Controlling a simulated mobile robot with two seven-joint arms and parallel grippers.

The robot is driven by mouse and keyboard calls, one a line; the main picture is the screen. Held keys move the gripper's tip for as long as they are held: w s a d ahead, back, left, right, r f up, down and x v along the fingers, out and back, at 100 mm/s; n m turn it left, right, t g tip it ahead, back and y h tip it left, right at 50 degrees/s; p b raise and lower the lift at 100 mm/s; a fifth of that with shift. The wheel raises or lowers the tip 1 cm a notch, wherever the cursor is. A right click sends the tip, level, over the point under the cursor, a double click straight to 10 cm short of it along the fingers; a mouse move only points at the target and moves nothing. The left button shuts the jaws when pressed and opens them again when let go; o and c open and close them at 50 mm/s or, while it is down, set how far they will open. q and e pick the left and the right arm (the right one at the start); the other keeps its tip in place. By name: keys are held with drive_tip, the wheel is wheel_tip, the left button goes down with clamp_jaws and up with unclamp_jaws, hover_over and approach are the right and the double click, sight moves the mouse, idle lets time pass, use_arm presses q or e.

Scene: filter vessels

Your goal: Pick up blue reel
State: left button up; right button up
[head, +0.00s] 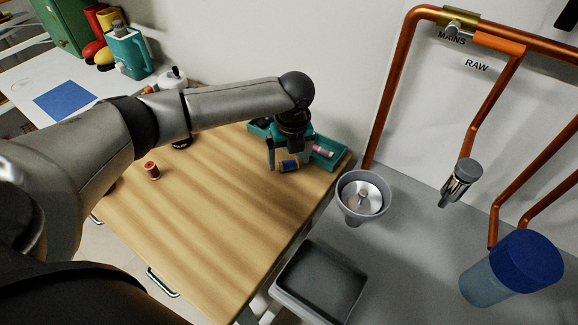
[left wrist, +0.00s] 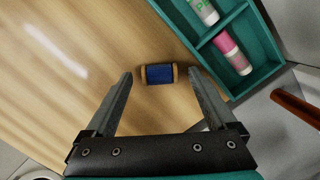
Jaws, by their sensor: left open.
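The blue reel (left wrist: 159,74) lies on its side on the wooden table (head: 200,215), a blue spool with wooden ends. In the head view the reel (head: 289,166) shows between the fingers of my left gripper (head: 288,168). In the left wrist view my left gripper (left wrist: 160,85) is open, with one finger on each side of the reel and a gap on both sides. The reel sits slightly beyond the fingertips there. My right gripper is not in view.
A teal divided tray (left wrist: 262,72) holding a pink tube (left wrist: 233,53) and a white-green tube (left wrist: 204,10) lies close beside the reel. A red reel (head: 152,171) stands further left on the table. A grey funnel (head: 362,197) and dark bin (head: 319,280) are beyond the table's right edge.

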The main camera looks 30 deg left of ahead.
sight(289, 162)
use_arm(q)
drive_tip(key=shift+f, duration=0.3)
drive_tip(key=shift+c, duration=0.7)
clamp_jaws()
drive_tip(key=shift+r, duration=0.15)
wheel_tip(289, 162, up, 20)
drive_tip(key=p, duration=0.3)
drive_tip(key=shift+p, duration=0.35)
drive_tip(key=shift+w, duration=0.1)
